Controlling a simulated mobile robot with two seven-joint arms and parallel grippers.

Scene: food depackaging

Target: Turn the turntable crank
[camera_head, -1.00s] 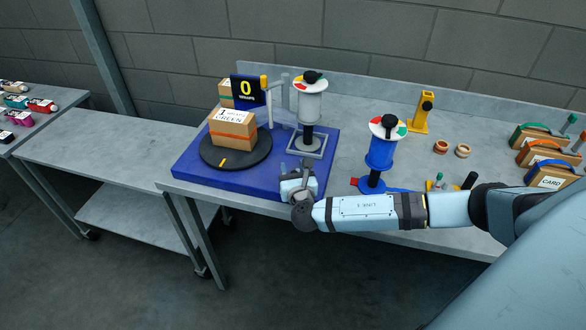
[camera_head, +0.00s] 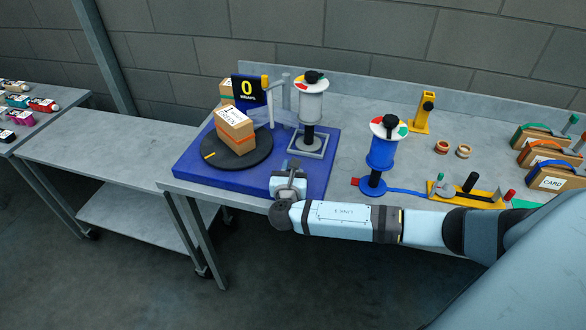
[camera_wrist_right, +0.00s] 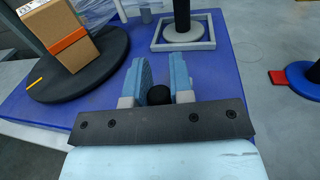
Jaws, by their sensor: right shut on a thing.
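The black turntable (camera_head: 258,155) sits on a blue base (camera_head: 200,190) and bears a brown carton (camera_head: 235,136) with an orange band. A yellow mark (camera_head: 209,156) shows at the turntable's left edge. My right gripper (camera_head: 290,168) is low over the front right of the base. In the right wrist view its fingers (camera_wrist_right: 158,85) close around the black crank knob (camera_wrist_right: 158,95). The rest of the crank is hidden by the gripper. A sign (camera_head: 247,91) behind the carton reads 0 wraps. My left gripper is out of view.
A white film spool (camera_head: 312,105) stands on the base behind my gripper. A blue spool stand (camera_head: 381,155) is to the right. Labelled cases (camera_head: 555,177) are at far right. The side table (camera_head: 100,155) is clear.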

